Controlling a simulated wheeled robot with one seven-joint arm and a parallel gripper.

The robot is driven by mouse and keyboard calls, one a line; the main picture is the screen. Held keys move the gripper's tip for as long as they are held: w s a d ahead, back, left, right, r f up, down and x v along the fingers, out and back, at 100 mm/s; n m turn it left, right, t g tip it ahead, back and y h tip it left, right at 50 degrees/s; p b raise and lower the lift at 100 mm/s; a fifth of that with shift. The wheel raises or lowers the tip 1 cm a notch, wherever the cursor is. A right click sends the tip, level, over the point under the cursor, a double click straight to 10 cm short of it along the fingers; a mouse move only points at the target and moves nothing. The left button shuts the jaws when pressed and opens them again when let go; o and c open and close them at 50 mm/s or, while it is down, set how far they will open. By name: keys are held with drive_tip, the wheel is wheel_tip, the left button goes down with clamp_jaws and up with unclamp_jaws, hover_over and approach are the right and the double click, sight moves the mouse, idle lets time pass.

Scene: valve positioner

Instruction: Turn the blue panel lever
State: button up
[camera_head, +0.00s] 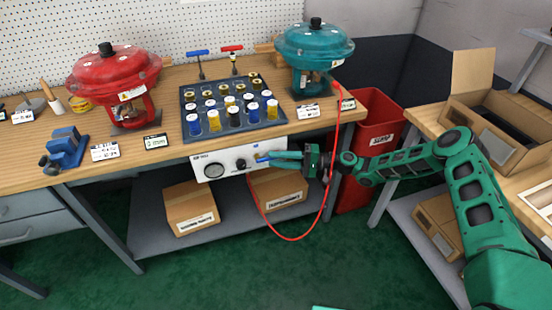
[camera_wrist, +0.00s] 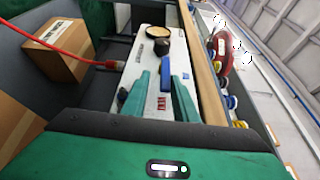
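The white control panel (camera_head: 220,164) hangs on the front edge of the workbench, with a round gauge and a black knob. The blue panel lever (camera_wrist: 166,74) stands out from the panel face in the wrist view. In the head view, the lever (camera_head: 261,157) is small and partly covered by my fingers. My gripper (camera_head: 268,158) reaches in from the right. In the wrist view my gripper (camera_wrist: 162,78) is open, with one green finger on each side of the lever. Gaps show beside the lever; I cannot tell whether either finger touches it.
A red hose (camera_head: 328,190) loops down from the teal actuator (camera_head: 315,48) to the panel. A tray (camera_head: 188,92) of colored cylinders stands above the panel. Two valve handles, blue (camera_head: 197,52) and red (camera_head: 232,48), stand behind. Boxes (camera_head: 190,208) sit on the lower shelf.

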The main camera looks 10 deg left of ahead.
drive_tip(key=shift+w+a+r, duration=0.1)
drive_tip(key=shift+r, duration=0.1)
drive_tip(key=shift+d, duration=0.2)
drive_tip(key=w+d, duration=0.1)
drive_tip(key=d, duration=0.9)
drive_tip(key=shift+d+f, duration=0.15)
drive_tip(key=shift+d, duration=0.05)
